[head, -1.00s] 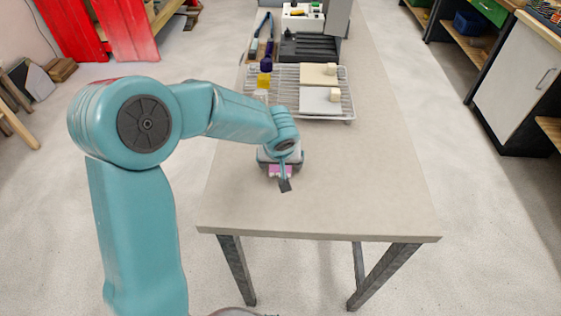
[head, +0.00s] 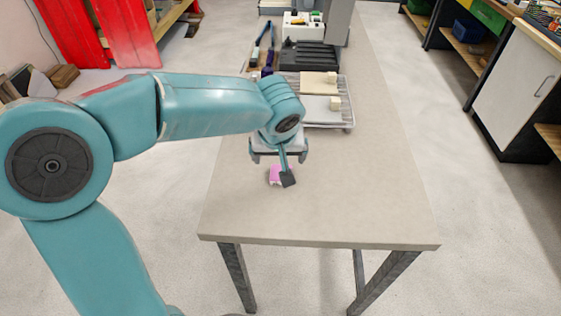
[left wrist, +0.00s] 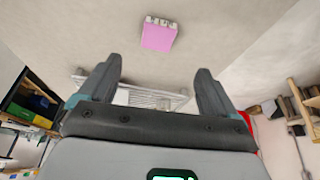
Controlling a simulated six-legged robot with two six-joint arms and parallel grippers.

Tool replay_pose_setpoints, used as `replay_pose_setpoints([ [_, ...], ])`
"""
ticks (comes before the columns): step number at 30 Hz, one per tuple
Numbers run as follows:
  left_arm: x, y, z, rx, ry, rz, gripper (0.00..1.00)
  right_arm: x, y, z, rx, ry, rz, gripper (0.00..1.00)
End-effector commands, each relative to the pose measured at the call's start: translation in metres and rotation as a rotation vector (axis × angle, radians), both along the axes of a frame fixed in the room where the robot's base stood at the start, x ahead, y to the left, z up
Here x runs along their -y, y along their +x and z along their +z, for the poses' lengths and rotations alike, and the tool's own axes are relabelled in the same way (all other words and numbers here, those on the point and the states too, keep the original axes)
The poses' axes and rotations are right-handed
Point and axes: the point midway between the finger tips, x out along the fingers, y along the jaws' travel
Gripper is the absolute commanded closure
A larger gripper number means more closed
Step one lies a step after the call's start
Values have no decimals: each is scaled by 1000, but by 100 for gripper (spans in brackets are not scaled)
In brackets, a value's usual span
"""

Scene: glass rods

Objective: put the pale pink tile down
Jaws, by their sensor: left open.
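The pale pink tile (head: 274,175) lies on the near part of the grey-beige table (head: 345,205). In the head view its right side is partly hidden by a dark piece on my wrist. My left gripper (head: 278,157) is open and empty, just beyond the tile and apart from it. In the left wrist view the tile (left wrist: 158,38) shows whole, past the two spread fingers (left wrist: 158,72), with nothing between them. Small whitish bits show along one edge of the tile there. My right gripper is not in view.
A wire rack (head: 352,117) behind my gripper holds a cream tile (head: 312,82) and a white tile (head: 316,110), each with a block on it. Dark equipment (head: 308,57) and long-handled tools (head: 262,45) stand farther back. The table's near and right parts are clear.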

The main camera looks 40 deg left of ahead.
Motion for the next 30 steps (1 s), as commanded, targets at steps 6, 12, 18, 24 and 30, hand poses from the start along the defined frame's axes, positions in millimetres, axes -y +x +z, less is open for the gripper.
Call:
replay_pose_setpoints([
  [6,7,-12,27,-99,-383,725,8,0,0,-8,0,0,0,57],
  [12,-37,6,52,-212,-806,1310,8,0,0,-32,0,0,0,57],
  [18,-81,4,32,-190,-837,1427,8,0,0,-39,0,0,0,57],
  [24,-68,11,-7,-194,-833,1427,8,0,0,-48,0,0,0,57],
  [30,-54,20,-48,-191,-833,1426,8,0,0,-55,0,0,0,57],
])
